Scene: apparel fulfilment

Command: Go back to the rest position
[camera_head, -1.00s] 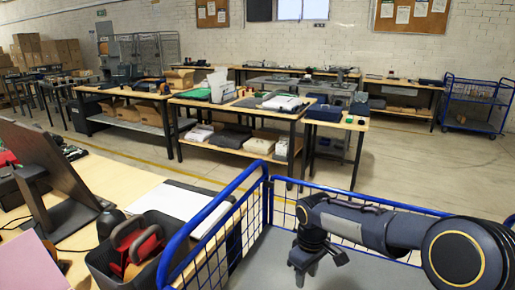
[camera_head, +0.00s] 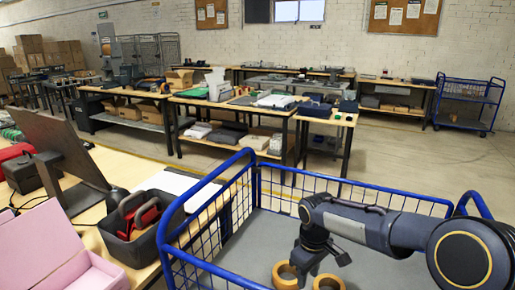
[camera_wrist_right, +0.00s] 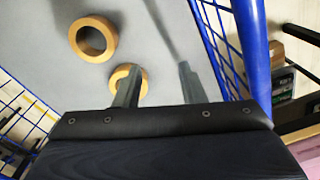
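My right gripper (camera_head: 328,262) hangs over the grey floor of a blue wire cart in the head view, its arm coming in from the right. In the right wrist view its two fingers (camera_wrist_right: 158,88) stand apart with nothing held between them. Two tan tape rolls lie on the cart floor below it. One roll (camera_head: 285,275) also shows in the right wrist view (camera_wrist_right: 93,38). The other roll (camera_head: 328,284) is partly hidden behind a finger in the right wrist view (camera_wrist_right: 122,74). My left gripper is not in view.
The blue cart's rim (camera_head: 207,180) surrounds the right arm's workspace. At left, a table holds a dark bin (camera_head: 170,212) with a red-and-black item, a monitor (camera_head: 62,140) and an open pink box (camera_head: 50,245). Loaded workbenches (camera_head: 240,110) stand behind, across open floor.

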